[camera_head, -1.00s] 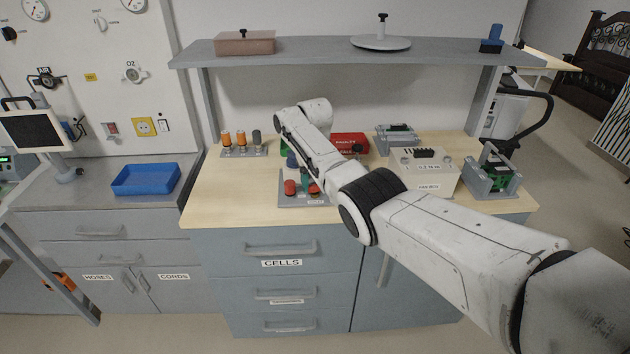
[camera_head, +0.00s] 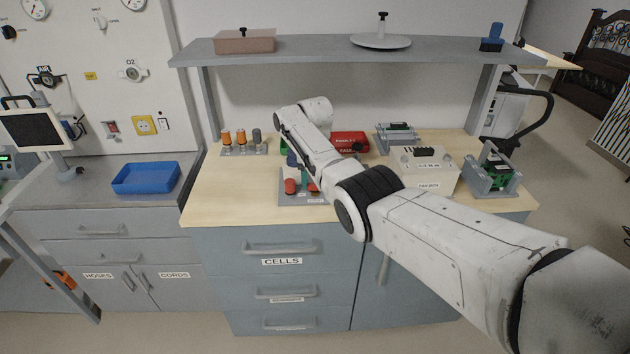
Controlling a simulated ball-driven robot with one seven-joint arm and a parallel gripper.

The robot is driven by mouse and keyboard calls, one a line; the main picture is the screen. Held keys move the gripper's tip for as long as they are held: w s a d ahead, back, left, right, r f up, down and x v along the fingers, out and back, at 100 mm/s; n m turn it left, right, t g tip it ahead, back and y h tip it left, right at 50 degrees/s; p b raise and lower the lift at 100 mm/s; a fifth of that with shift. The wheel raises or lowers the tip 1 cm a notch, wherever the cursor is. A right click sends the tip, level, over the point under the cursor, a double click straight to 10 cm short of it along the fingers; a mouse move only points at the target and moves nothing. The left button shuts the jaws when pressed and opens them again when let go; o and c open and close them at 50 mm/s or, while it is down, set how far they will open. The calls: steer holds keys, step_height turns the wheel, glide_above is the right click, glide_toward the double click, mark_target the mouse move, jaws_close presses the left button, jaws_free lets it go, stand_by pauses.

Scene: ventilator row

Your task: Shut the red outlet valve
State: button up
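Nothing in view is plainly marked as the red outlet valve. A short red round knob or cap (camera_head: 290,186) stands on a grey plate (camera_head: 288,201) near the bench's front edge. A small red fitting (camera_head: 111,129) is on the white wall panel at the left. My white arm reaches in from the lower right, and its far end is over the bench behind the plate. My gripper's fingers cannot be made out; the arm links hide them.
The wooden bench (camera_head: 214,202) also holds a rack of orange-topped cylinders (camera_head: 240,140), a red box (camera_head: 351,140), a beige box (camera_head: 428,183) and a grey-green device (camera_head: 491,175). A shelf (camera_head: 341,50) overhangs the bench. The bench's left front is clear.

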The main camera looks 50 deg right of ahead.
steer(key=o, duration=0.5)
steer(key=shift+c, duration=0.2)
step_height(320, 180, up, 11)
steer(key=shift+b, duration=0.35)
steer(key=shift+f, duration=0.15)
stand_by(0.3)
